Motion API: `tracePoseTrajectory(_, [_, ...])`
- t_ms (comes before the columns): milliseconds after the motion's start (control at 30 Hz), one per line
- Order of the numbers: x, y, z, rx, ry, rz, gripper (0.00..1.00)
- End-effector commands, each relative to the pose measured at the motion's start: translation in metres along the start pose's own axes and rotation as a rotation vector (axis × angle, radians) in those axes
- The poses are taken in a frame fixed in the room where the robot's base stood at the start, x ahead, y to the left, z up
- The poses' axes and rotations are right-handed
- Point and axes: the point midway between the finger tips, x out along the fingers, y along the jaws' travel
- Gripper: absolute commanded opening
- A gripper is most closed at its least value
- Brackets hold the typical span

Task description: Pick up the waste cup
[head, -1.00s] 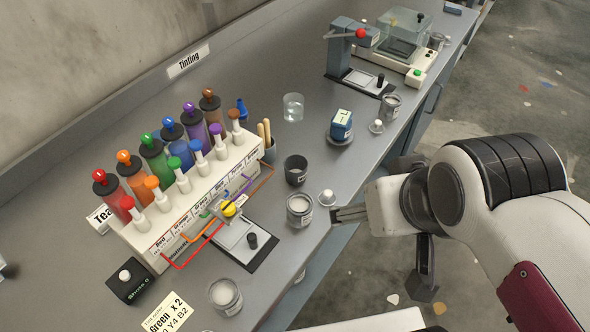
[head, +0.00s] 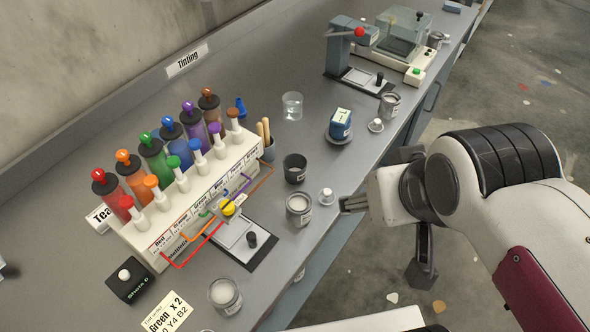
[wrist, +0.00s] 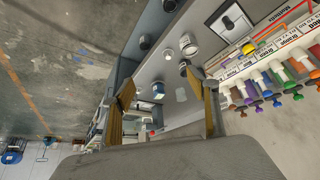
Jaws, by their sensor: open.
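A dark grey cup (head: 295,169), which looks like the waste cup, stands upright on the bench between the tinting rack and a white-filled jar. A small pale label shows low on it, too small to read. In the wrist view the dark cup (wrist: 184,66) shows ahead, near the right finger. My gripper (head: 345,204) is at the bench's front edge, right of the cup and apart from it. In the wrist view my gripper (wrist: 162,80) is open, its two fingers wide apart with nothing held between them.
A white-filled jar (head: 299,209) and a small white-knobbed item (head: 326,197) stand between my gripper and the cup. The tinting rack (head: 205,194) and a pot of sticks (head: 267,148) are behind-left. A clear glass (head: 292,106) and blue box (head: 341,120) stand farther back.

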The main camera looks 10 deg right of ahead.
Motion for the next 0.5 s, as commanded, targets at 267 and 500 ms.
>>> tracePoseTrajectory(267, [0.014, 0.036, -0.058, -0.042, 0.094, 0.116, 0.59])
tracePoseTrajectory(500, [0.029, 0.069, -0.126, -0.126, 0.209, 0.218, 0.59])
